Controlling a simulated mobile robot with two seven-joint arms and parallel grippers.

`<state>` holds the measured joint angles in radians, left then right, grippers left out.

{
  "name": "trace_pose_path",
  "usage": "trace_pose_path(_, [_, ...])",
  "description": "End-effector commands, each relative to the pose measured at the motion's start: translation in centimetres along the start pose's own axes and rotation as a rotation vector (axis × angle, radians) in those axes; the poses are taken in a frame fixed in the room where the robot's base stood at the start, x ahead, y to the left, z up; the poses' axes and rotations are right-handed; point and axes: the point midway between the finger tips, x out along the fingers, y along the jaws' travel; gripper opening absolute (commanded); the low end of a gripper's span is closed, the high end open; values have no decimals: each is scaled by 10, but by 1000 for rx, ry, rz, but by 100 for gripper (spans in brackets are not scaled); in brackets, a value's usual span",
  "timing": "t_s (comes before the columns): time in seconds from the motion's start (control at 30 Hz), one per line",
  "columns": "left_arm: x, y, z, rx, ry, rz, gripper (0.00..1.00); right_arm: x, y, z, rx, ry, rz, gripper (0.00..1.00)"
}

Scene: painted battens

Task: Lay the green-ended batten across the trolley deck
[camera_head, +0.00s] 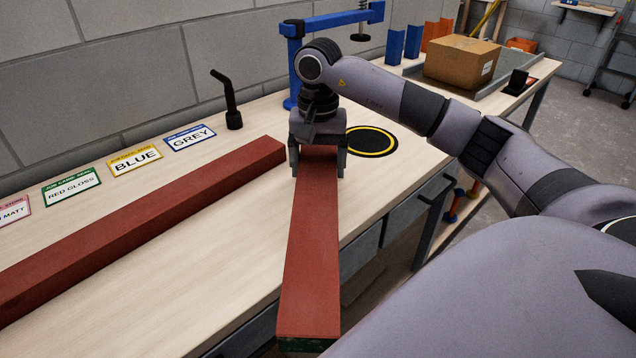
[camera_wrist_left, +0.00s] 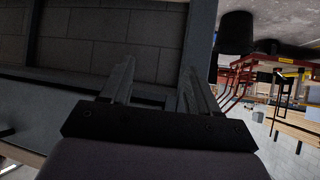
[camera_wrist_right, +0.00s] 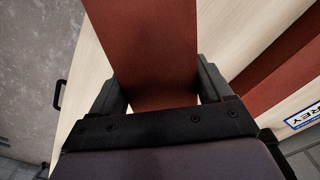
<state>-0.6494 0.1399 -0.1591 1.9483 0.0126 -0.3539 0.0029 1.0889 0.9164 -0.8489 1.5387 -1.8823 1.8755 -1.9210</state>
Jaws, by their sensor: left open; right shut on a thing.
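A red-brown batten (camera_head: 313,250) with a green near end (camera_head: 305,345) runs toward me, and that end sticks out past the bench's front edge. My right gripper (camera_head: 318,166) is shut on its far part, one finger on each side. I cannot tell whether the batten touches the bench. The batten also fills the middle of the right wrist view (camera_wrist_right: 150,45). My left gripper (camera_wrist_left: 157,78) shows only in the left wrist view, open and empty, away from the battens. I cannot make out the trolley deck for certain.
A second red-brown batten (camera_head: 140,225) lies on the bench (camera_head: 240,250) to the left, its near end out of frame. Behind it are colour labels (camera_head: 136,160) and a black upright tool (camera_head: 229,105). A blue clamp stand (camera_head: 330,22) and cardboard box (camera_head: 461,61) stand farther back.

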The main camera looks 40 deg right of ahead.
Motion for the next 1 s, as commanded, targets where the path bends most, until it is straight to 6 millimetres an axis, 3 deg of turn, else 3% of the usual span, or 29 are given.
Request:
trace_pose_path(0.17, [0, 0, -1, 0, 1, 0, 61, 6, 0, -1, 0, 2, -4, 1])
trace_pose_path(0.5, [-1, 0, -1, 0, 1, 0, 61, 44, 0, 0, 1, 2, -4, 1])
trace_pose_path(0.87, [1, 0, 1, -1, 2, 0, 61, 48, -1, -1, 0, 3, -5, 1])
trace_pose_path(0.9, [1, 0, 1, -1, 1, 1, 61, 50, 0, 0, 0, 0, 0, 85])
trace_pose_path(0.93, [1, 0, 0, -1, 1, 1, 61, 50, 0, 0, 0, 0, 0, 95])
trace_pose_path(1.0, [1, 0, 0, -1, 1, 1, 61, 50, 0, 0, 0, -1, 0, 100])
